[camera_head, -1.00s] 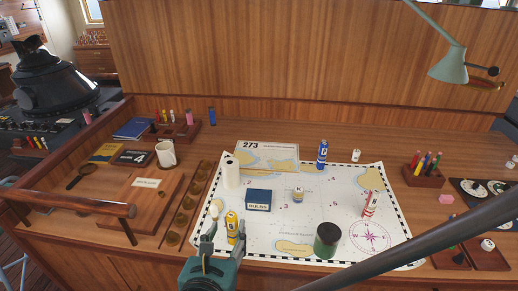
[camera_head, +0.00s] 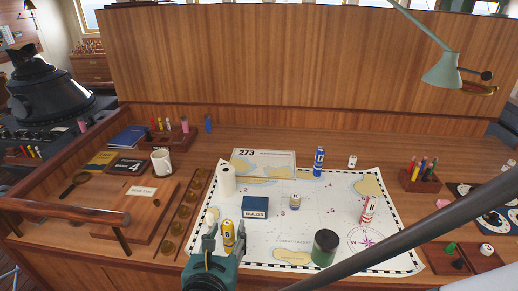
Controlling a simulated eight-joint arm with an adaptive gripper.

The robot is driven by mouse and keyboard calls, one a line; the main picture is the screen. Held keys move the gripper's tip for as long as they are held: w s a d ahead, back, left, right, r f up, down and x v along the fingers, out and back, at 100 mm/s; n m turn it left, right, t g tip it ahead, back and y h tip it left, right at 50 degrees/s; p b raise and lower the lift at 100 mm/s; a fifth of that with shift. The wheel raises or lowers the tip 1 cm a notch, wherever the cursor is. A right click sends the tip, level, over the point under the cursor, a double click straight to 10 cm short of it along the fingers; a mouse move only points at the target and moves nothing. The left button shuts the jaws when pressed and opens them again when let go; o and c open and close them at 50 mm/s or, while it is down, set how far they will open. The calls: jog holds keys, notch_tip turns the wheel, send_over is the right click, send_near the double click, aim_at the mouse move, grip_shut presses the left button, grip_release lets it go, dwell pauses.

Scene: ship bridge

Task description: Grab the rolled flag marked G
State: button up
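A yellow rolled flag (camera_head: 228,237) with dark marks stands upright on the near left of the chart; its letter is too small to read surely. My teal gripper (camera_head: 225,238) is at the near desk edge, its fingers apart, and the yellow roll shows between them in the picture. I cannot tell whether either finger touches it. A blue rolled flag (camera_head: 319,162) with a white letter stands at the chart's far edge. A red and white rolled flag (camera_head: 367,210), marked with what looks like H, stands on the right of the chart.
On the chart (camera_head: 330,215) are a navy box (camera_head: 255,207), a white roll (camera_head: 227,181), a small cup-like piece (camera_head: 295,201) and a dark green cylinder (camera_head: 325,248). A dark bar crosses the lower right. A wooden rail (camera_head: 65,209) runs at left.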

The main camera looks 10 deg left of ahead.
jog(key=shift+w+f, duration=0.25)
jog(key=shift+w, duration=0.45)
jog(key=c, duration=1)
